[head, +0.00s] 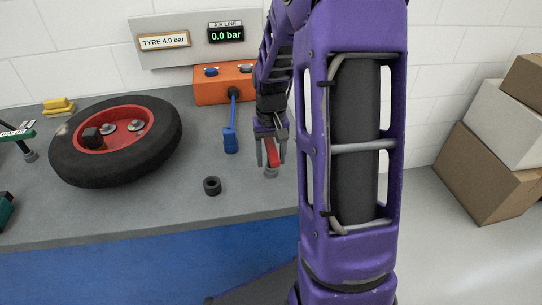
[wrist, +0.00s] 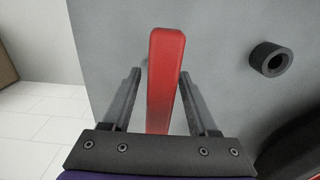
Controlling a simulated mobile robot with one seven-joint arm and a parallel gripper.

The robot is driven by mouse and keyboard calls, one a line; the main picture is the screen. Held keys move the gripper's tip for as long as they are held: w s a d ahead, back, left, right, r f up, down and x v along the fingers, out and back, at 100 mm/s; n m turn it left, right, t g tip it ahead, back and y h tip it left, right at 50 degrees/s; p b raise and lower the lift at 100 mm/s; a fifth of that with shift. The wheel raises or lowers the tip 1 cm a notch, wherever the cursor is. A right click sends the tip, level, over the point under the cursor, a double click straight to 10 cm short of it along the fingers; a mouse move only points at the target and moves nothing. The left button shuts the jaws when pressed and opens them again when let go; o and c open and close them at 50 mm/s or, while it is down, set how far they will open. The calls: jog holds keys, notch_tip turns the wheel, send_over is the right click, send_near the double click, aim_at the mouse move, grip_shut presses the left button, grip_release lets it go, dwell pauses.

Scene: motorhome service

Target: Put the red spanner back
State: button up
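The red spanner (wrist: 165,80) shows in the wrist view as a red bar between my two fingers. In the head view its red part (head: 273,153) stands between the fingertips, with a grey round piece (head: 271,173) just below, at bench level. My gripper (head: 271,155) is low over the right end of the bench. Its fingers also show in the wrist view (wrist: 160,80), apart on either side of the bar. A narrow gap shows at the left finger; contact at the right finger is unclear. The spanner's lower end is mostly hidden.
A black ring (head: 212,186) lies left of my gripper. A wheel (head: 62,150) lies further left. Boxes (head: 484,170) stand at the right, off the bench.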

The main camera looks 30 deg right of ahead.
notch_tip(320, 180, up, 12)
jog(key=shift+r+p, duration=0.2)
jog(key=shift+p, duration=1)
